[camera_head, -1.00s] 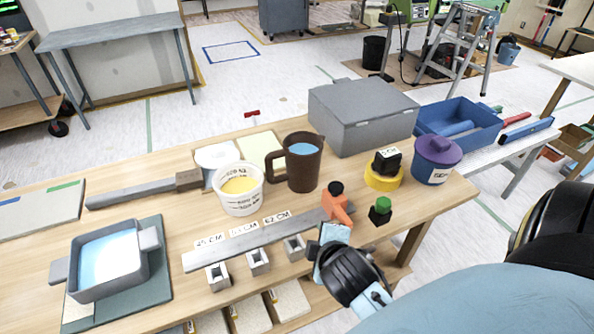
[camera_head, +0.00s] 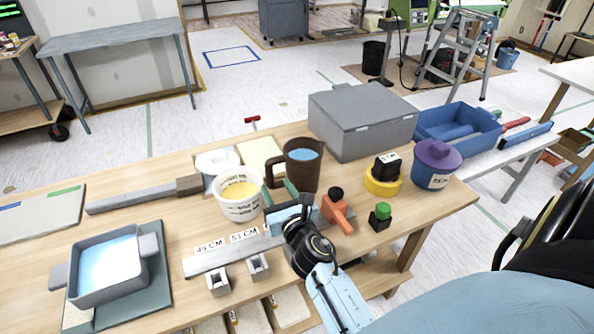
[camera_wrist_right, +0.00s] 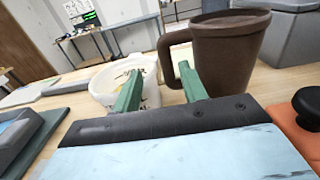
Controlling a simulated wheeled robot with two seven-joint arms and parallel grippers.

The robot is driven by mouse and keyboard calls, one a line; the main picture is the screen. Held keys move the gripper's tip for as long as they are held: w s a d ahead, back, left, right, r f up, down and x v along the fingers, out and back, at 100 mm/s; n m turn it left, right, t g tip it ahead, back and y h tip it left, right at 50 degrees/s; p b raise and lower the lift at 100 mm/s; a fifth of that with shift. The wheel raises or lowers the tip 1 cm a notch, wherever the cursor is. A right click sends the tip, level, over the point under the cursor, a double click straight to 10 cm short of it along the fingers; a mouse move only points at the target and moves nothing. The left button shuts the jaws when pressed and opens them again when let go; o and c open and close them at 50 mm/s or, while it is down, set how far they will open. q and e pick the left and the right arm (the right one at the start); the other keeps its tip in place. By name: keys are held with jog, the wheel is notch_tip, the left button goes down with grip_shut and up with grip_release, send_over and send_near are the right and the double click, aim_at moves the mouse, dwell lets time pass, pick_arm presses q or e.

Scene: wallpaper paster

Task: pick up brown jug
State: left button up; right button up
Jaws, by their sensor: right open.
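The brown jug (camera_head: 302,166) stands upright on the wooden table, with blue contents at its top and its handle (camera_head: 271,164) on the left side. My right gripper (camera_head: 280,192) is open, in front of the jug and just below its handle side. In the right wrist view the jug (camera_wrist_right: 228,52) stands beyond the green fingers, right of centre. The right finger overlaps the lower part of the handle (camera_wrist_right: 171,62) in that view. Nothing shows between the fingers that they grip. I cannot tell whether a finger touches the jug. My left gripper is not in view.
A white bucket with yellow contents (camera_head: 238,198) stands close left of the jug. An orange tool (camera_head: 337,213) lies to the right, near a yellow tape roll (camera_head: 382,187). A grey box (camera_head: 362,125) stands behind. A grey bar (camera_head: 222,257) lies in front.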

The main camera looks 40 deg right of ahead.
aim_at(270, 170)
jog(key=x, duration=0.8)
jog(key=shift+w+d+f, duration=0.15)
jog(key=shift+w+d, duration=0.15)
jog(key=shift+d, duration=0.05)
grip_shut()
jog(key=shift+r, duration=0.2)
